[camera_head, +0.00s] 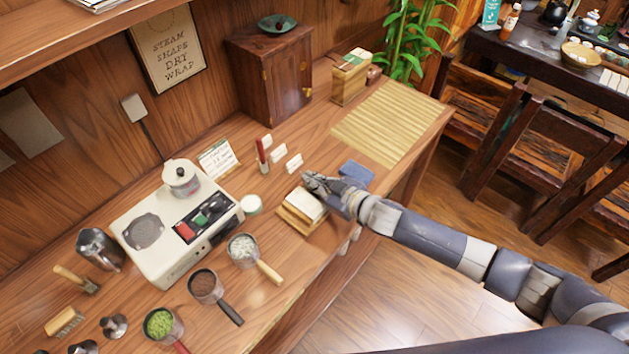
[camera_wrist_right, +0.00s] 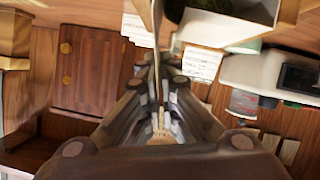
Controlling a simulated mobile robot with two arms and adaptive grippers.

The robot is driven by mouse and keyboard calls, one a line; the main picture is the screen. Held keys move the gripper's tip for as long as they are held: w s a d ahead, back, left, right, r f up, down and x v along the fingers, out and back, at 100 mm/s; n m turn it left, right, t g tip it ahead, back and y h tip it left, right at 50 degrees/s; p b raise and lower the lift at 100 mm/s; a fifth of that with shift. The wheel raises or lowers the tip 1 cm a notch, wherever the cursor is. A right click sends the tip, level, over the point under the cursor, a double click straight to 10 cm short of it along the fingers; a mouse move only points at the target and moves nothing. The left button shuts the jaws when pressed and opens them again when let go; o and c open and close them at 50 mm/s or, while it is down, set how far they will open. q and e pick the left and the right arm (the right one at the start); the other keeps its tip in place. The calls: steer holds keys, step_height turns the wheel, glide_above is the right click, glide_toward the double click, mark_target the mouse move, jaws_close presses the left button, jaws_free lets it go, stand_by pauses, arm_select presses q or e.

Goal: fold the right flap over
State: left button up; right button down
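A sheet of white wrapping paper (camera_head: 306,204) lies on a small wooden stand (camera_head: 290,221) near the table's front edge. My right gripper (camera_head: 318,184) is at the paper's back right side. In the right wrist view the white paper (camera_wrist_right: 228,24) shows at the upper right, with raised sides. A thin grey upright sheet, apparently the right flap (camera_wrist_right: 157,35), stands between the closely spaced fingers of my right gripper (camera_wrist_right: 160,72). The fingers look shut on it, though blur hides the exact contact. My left gripper is not in view.
Small cards and a wooden cabinet (camera_head: 270,75) stand behind. A bamboo mat (camera_head: 385,122) lies at the right.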

mark_target(308, 200)
steer(key=shift+s+f, duration=0.1)
steer(key=shift+s+a+f+n+t+h+b, duration=0.25)
steer(key=shift+a+n+t+b, duration=0.1)
steer(key=shift+n+b, duration=0.25)
steer(key=shift+s+a+f+n+t+h+b, duration=0.15)
steer(key=shift+s+a+f+n+t+b, duration=0.15)
steer(key=shift+n+b, duration=0.3)
steer(key=shift+s+a+f+n+t+h+b, duration=0.1)
steer(key=shift+s+a+n+t+h+b, duration=0.1)
steer(key=shift+n+t+b, duration=0.5)
steer(key=shift+s+a+f+n+t+h+b, duration=0.15)
steer(key=shift+n+b, duration=0.35)
steer(key=shift+b, duration=0.5)
steer(key=c, duration=1.9)
jaws_free()
steer(key=shift+d, duration=0.1)
